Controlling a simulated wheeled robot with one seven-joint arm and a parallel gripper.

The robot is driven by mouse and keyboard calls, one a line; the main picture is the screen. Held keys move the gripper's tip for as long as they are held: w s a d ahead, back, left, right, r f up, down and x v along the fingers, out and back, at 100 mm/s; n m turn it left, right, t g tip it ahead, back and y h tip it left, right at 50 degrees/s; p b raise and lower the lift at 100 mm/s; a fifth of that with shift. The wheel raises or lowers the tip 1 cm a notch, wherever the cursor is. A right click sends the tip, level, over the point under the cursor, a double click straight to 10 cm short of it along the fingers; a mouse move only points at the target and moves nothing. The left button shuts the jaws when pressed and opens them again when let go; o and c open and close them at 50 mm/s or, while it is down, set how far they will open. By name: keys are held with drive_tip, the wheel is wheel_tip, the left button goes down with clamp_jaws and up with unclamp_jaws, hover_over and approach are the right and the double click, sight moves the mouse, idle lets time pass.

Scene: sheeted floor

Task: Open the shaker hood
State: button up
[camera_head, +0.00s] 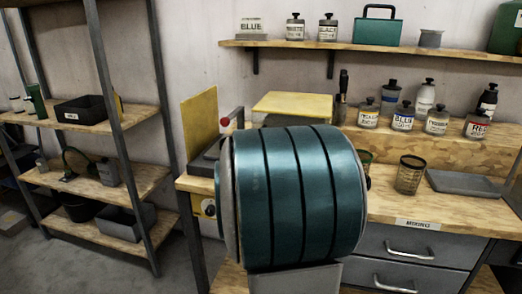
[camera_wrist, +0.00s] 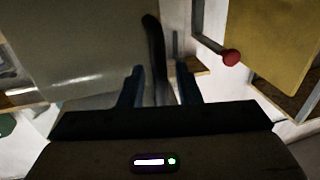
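The shaker seems to be the machine on the bench's left end, with an upright yellow panel (camera_head: 200,125), a yellow-topped box (camera_head: 295,105) and a red knob (camera_head: 225,121); which part is the hood I cannot tell for sure. My teal arm hides much of its front. In the wrist view, my gripper (camera_wrist: 160,75) is open, fingers apart. A dark curved bar (camera_wrist: 153,45) shows between or just beyond the fingertips; contact cannot be told. A large grey surface (camera_wrist: 85,50) fills the left. The red knob (camera_wrist: 231,57) and a yellow panel (camera_wrist: 280,40) are at right.
A wall shelf (camera_head: 390,47) with bottles and a green case is above. A metal rack (camera_head: 100,125) stands at left, with floor before it.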

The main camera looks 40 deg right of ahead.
drive_tip(key=b+v, duration=0.2)
drive_tip(key=v, duration=1.1)
drive_tip(key=shift+s+a+b, duration=0.25)
drive_tip(key=shift+s+b, duration=0.1)
